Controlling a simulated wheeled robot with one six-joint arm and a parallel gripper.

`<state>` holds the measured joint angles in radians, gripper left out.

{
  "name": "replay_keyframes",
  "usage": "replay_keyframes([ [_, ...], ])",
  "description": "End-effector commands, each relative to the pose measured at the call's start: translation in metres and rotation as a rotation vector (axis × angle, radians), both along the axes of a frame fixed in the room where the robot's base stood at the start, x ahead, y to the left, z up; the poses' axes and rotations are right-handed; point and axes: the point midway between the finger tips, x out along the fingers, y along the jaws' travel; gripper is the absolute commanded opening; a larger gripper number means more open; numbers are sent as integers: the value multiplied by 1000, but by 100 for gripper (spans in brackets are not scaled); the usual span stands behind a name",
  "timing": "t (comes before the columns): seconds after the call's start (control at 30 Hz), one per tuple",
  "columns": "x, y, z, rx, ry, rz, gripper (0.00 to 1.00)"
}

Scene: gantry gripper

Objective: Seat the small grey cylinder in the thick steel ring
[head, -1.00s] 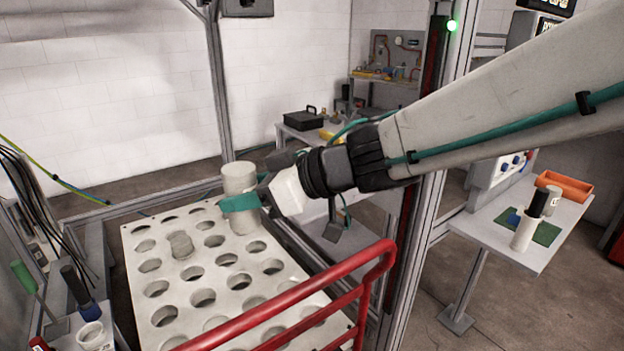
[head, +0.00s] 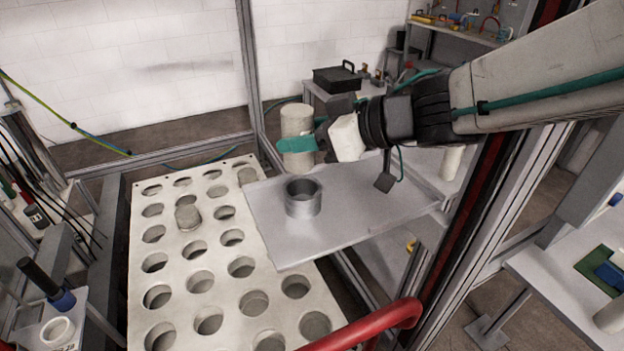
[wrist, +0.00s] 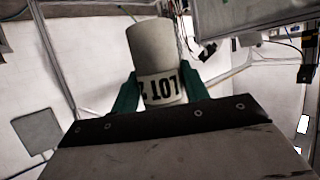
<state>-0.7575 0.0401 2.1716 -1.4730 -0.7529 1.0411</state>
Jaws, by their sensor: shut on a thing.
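My gripper (head: 302,147) is shut on the small grey cylinder (head: 297,119), which is upright.
A pale plate with rows of holes (head: 174,211) lies left of the shelf (head: 352,232); another grey cylinder (head: 188,217) sits in one hole. A red rail (head: 375,326) crosses the front. Frame posts stand behind and to the right. A black case (head: 338,78) is on a back table.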

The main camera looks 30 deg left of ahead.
Motion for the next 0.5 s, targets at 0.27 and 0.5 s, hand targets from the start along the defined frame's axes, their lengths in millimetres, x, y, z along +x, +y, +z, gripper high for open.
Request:
replay_keyframes([
  [0.27,0,0,-42,0,3,-1,8],
  [0.5,0,0,-74,-4,5,-1,0],
])
